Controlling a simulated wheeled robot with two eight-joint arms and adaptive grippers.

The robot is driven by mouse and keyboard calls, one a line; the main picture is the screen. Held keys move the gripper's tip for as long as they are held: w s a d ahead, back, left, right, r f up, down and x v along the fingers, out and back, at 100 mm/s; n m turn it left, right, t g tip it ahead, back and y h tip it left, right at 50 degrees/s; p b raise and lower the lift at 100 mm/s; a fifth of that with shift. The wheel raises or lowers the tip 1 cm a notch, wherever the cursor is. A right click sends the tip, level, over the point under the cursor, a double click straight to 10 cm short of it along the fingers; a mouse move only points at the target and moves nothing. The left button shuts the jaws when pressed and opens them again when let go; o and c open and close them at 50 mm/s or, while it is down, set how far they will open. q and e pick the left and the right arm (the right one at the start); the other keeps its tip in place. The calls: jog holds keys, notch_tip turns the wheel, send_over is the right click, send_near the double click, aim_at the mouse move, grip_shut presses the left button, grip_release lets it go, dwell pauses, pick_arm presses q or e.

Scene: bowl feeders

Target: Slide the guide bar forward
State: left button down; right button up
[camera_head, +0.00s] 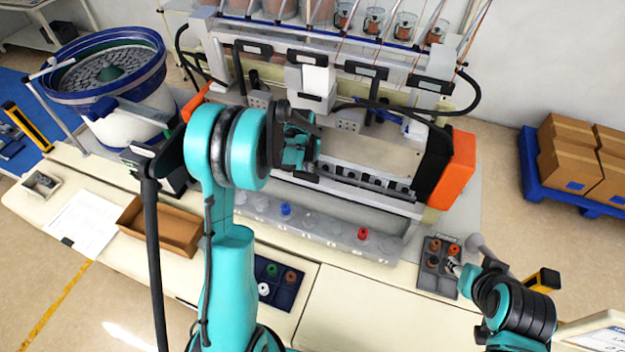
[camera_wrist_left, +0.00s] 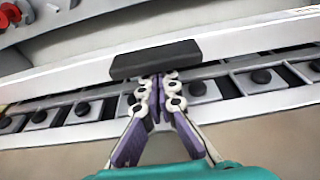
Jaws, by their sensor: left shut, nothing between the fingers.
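The winding machine's long pale bar (camera_head: 375,192), which I take for the guide bar, runs across its front beside a row of square blocks with black knobs (camera_head: 365,181). In the left wrist view the pale bar (camera_wrist_left: 235,58) carries a black block (camera_wrist_left: 155,60), and the knobbed blocks (camera_wrist_left: 200,90) lie along it. My left gripper (camera_wrist_left: 157,80) is shut and empty, its fingertips right at the black block; whether they touch it I cannot tell. In the head view my left arm partly hides the bar's left end. My right gripper (camera_head: 453,266) is small, by a dark tray.
The dark tray (camera_head: 437,285) holds several orange-brown parts. A grey strip (camera_head: 320,228) with a blue and a red piece lies in front of the machine. An orange end block (camera_head: 458,170) stands at its right. A brown box (camera_head: 160,225) and blue bowl feeder (camera_head: 105,68) are left.

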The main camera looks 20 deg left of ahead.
pick_arm(q)
jog(key=shift+f, duration=0.4)
